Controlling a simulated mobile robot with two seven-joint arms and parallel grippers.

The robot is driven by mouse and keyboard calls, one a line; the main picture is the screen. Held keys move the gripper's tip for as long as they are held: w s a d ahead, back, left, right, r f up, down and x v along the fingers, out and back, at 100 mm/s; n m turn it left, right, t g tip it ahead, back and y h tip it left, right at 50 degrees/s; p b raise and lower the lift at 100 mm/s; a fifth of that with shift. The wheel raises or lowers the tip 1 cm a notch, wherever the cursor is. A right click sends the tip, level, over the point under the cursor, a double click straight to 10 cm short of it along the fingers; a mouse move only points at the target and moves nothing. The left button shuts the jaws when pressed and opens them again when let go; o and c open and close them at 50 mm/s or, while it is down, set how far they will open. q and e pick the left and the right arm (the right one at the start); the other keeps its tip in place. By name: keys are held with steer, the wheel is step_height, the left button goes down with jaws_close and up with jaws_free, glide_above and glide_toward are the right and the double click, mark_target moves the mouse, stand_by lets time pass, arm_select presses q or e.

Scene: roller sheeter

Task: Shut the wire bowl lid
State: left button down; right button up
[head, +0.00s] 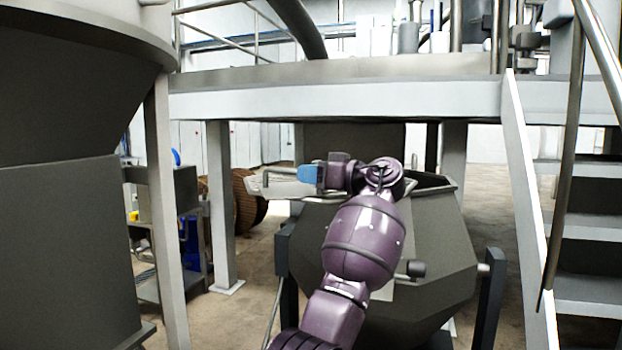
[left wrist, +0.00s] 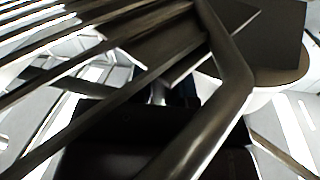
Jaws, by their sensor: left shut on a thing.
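The bowl (head: 435,235) is a large dark grey faceted vessel, hung between dark posts below the platform. The wire lid shows in the left wrist view as parallel metal bars (left wrist: 75,62) and a bent tube (left wrist: 233,85). In the head view, a pale, flat part, seemingly the lid's edge, juts out left of the bowl's rim, raised and tilted. My left gripper (head: 268,181) is at this part, shut on the lid's tube. My purple left arm hides the bowl's middle and much of the opening. The lid's hinge is hidden. My right gripper is not in view.
A grey platform (head: 350,97) runs above the bowl. A staircase (head: 590,240) stands at right, and a big dark tank (head: 65,210) at left. A brown drum (head: 247,200) and a metal cart (head: 145,240) stand behind left. A pillar (head: 220,205) is left of the bowl.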

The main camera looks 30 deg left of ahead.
arm_select(q)
steer(key=shift+w+d+f, duration=0.15)
steer(key=shift+d, duration=0.3)
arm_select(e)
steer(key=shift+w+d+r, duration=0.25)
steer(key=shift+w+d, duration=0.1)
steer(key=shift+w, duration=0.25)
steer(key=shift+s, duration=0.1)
